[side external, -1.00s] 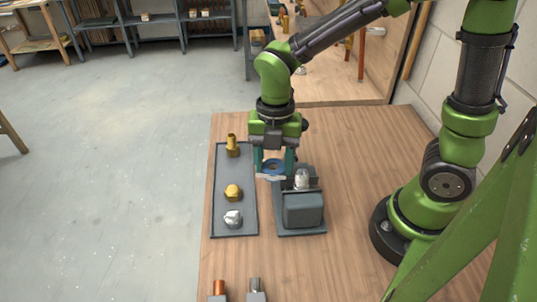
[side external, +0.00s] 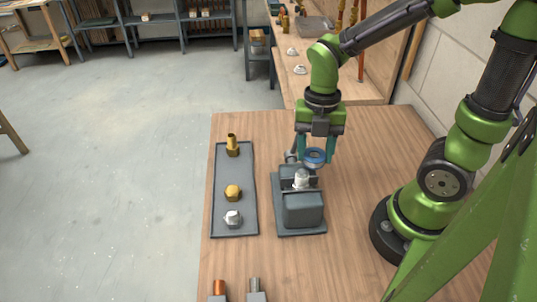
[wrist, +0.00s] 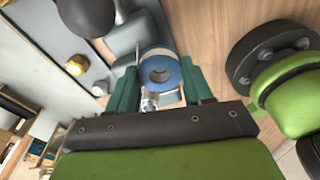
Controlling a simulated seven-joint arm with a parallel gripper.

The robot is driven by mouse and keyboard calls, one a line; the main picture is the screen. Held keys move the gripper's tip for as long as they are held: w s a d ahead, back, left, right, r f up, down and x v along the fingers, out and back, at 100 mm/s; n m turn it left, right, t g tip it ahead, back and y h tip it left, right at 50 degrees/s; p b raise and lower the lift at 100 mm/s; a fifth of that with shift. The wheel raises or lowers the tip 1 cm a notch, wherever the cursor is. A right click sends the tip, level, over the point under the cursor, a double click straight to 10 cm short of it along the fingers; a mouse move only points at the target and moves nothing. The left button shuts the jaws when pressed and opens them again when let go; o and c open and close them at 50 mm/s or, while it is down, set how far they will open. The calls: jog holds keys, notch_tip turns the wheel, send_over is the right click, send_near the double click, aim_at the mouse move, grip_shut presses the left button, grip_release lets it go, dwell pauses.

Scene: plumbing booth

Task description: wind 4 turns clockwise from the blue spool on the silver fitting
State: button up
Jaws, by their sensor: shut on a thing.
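My gripper (side external: 317,158) points down and is shut on the blue spool (side external: 315,156), which sits between its teal fingers. The spool also shows in the wrist view (wrist: 173,66), a blue ring with a dark centre and a whitish band at its edge. The silver fitting (side external: 301,180) stands upright in the grey vise (side external: 303,211). The spool is just behind and to the right of the fitting's top in the side view. I cannot tell how much tape is on the fitting.
A dark tray (side external: 232,170) left of the vise holds a tall brass fitting (side external: 232,147), a brass nut (side external: 233,193) and a silver nut (side external: 233,218). A copper-topped piece (side external: 218,289) and a silver-topped piece (side external: 254,287) stand at the front edge. The table right of the vise is clear.

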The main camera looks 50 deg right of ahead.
jog(key=s+a, duration=0.4)
jog(key=a, duration=0.1)
jog(key=s+a, duration=0.2)
jog(key=a, duration=0.1)
jog(key=shift+s+a, duration=0.2)
jog(key=shift+a, duration=0.05)
jog(key=w+a, duration=0.3)
jog(key=shift+w, duration=0.25)
jog(key=w+d, duration=0.4)
jog(key=w, duration=0.1)
jog(key=w+d, duration=0.2)
jog(key=w, duration=0.1)
jog(key=shift+d, duration=0.1)
jog(key=d, duration=0.1)
jog(key=s+d, duration=0.1)
jog(key=d, duration=0.1)
jog(key=shift+s+d, duration=0.2)
jog(key=shift+s, duration=0.05)
jog(key=shift+s+d+r, duration=0.15)
jog(key=shift+d, duration=0.1)
notch_tip(320, 180, up, 7)
jog(key=shift+s+d, duration=0.3)
jog(key=shift+s, duration=0.15)
